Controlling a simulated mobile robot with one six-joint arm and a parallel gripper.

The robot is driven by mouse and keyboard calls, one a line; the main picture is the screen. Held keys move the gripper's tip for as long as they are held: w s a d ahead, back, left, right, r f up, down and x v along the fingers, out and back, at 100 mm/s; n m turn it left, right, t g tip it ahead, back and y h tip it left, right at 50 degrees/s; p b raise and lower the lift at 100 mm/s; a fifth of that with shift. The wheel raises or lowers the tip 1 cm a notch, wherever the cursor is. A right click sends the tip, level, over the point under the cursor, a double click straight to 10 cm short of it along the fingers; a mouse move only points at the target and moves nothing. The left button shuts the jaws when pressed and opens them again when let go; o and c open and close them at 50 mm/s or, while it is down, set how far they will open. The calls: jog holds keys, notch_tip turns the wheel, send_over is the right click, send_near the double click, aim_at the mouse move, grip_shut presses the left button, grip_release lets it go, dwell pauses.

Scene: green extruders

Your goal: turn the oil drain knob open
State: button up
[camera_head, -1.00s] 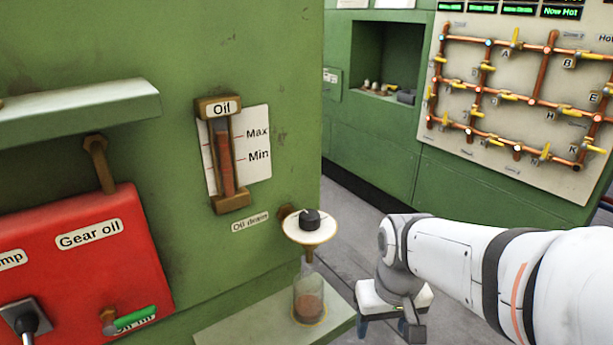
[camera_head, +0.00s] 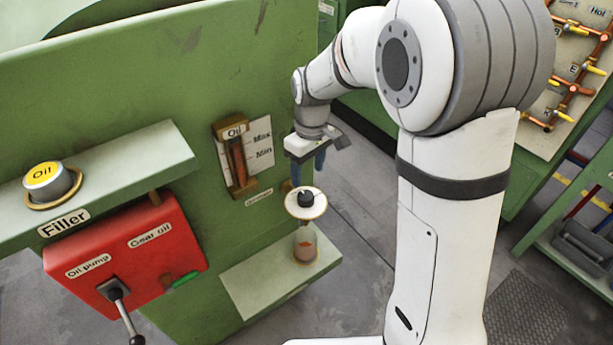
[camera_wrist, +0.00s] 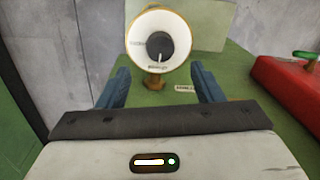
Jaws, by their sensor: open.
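The oil drain knob (camera_head: 306,198) is a small black knob on a round white dial on the green machine's side. In the wrist view the knob (camera_wrist: 159,46) shows a white pointer line aimed down, toward a dial label too small to read surely. My gripper (camera_head: 307,172) points down, just above and behind the dial in the head view. In the wrist view its blue fingers (camera_wrist: 158,82) are apart and empty, with the dial beyond them between their tips. The knob is not touched. A glass cup (camera_head: 305,246) with brownish oil stands under the drain.
The cup stands on a pale green shelf (camera_head: 262,282). The oil level gauge (camera_head: 236,160) is on the wall left of my gripper. A red gear oil box (camera_head: 130,256) with a lever and a filler shelf (camera_head: 120,172) are further left. Floor right of the machine is open.

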aim_at(306, 195)
jog(key=f, duration=0.7)
jog(key=shift+s+a+f, duration=0.2)
jog(key=shift+f, duration=0.2)
jog(key=c, duration=1)
jog(key=shift+o, duration=0.2)
